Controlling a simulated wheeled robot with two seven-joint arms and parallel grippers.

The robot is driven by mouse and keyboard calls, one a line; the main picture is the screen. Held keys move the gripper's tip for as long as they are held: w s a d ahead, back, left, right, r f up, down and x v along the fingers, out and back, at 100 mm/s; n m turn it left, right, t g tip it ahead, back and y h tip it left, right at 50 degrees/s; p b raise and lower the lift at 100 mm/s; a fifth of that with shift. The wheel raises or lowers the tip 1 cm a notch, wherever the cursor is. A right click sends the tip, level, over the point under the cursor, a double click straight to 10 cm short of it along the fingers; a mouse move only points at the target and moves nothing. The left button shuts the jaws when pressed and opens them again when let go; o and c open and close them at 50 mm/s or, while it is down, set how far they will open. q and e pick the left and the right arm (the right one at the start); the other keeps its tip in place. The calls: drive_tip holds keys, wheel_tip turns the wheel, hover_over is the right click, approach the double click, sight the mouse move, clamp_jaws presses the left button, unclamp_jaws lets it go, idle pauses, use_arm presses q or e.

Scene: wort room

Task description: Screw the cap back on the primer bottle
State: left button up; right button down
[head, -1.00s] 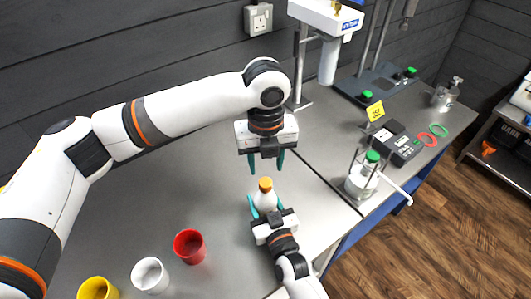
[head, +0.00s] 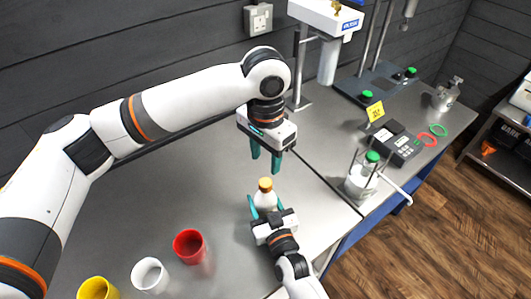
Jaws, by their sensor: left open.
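The primer bottle (head: 265,200) is a small white bottle standing upright on the grey bench. Its orange-yellow cap (head: 265,184) sits on its top; how tightly it is screwed on I cannot tell. My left gripper (head: 265,168) is open and empty, pointing down just above the cap and apart from it. My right gripper (head: 264,209) comes from the front, with its teal fingers on both sides of the bottle's body. It appears shut on the bottle; part of the lower bottle is hidden by the gripper.
Red (head: 189,246), white (head: 150,275) and yellow (head: 98,289) cups stand at the front left. A green-capped bottle (head: 361,180) in a wire holder stands to the right, near a grey device (head: 396,146). The bench (head: 215,160) around the primer bottle is clear.

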sight(265, 182)
use_arm(q)
drive_tip(key=shift+r+n, duration=0.15)
drive_tip(key=shift+n, duration=1.35)
drive_tip(key=shift+f, duration=4.05)
drive_tip(key=shift+c, duration=0.6)
clamp_jaws()
drive_tip(key=m, duration=0.5)
drive_tip(key=shift+o, duration=1.3)
unclamp_jaws()
